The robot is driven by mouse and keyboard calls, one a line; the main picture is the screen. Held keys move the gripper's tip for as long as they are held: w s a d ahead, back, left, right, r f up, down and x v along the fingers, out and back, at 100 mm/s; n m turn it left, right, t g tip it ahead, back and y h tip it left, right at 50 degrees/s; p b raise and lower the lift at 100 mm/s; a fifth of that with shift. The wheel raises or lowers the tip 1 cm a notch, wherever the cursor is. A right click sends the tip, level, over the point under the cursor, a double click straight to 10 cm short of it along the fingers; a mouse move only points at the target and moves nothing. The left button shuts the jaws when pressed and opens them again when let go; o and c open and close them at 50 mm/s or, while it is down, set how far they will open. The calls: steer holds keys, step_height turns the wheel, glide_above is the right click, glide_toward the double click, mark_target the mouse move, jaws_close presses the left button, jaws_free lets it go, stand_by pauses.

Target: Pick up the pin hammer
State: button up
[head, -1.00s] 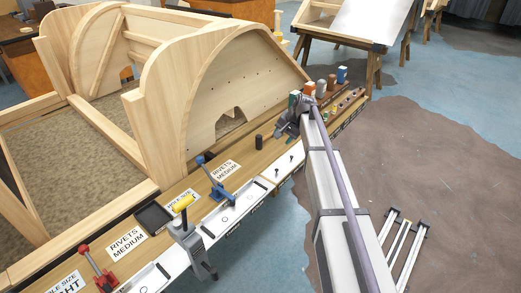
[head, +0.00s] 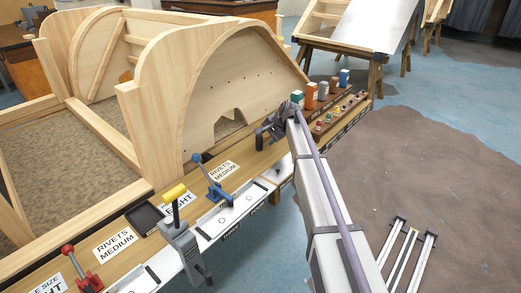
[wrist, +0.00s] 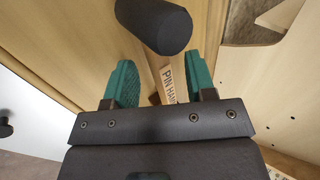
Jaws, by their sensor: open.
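In the head view the dark cylinder (head: 259,138) is beside my gripper (head: 272,130) at the bench's edge by the wooden frame.
The arched wooden frame (head: 240,85) stands close behind the gripper. A blue clamp-like tool (head: 215,182), a yellow-handled tool (head: 175,195) and a red one (head: 80,268) stand along the bench to the left. Several coloured boxes (head: 311,94) stand to the right.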

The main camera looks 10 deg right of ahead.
steer(key=shift+x, duration=0.8)
steer(key=shift+d+r, duration=0.1)
jaws_close()
